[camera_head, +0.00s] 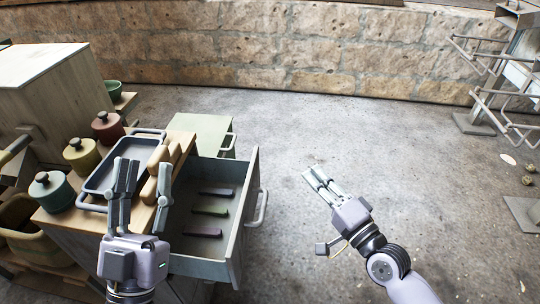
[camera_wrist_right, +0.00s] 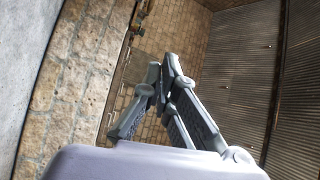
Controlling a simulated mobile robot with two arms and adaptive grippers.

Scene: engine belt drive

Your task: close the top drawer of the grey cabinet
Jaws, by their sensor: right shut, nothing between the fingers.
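The grey cabinet (camera_head: 88,240) has a wooden top and stands at the lower left of the head view. Its top drawer (camera_head: 245,220) is pulled out to the right, with a light bar handle (camera_head: 262,207) on its front. Several dark bars lie inside the drawer. My left gripper (camera_head: 145,172) is open, with its fingers apart in front of the cabinet top in the picture.
On the cabinet top are a grey tray (camera_head: 98,183), wooden rolls (camera_head: 160,157) and lidded pots in red (camera_head: 107,128), yellow (camera_head: 81,157) and green (camera_head: 51,191). A green cabinet (camera_head: 208,128) stands behind. The floor between drawer and right gripper is clear. A metal rack (camera_head: 490,95) stands far right.

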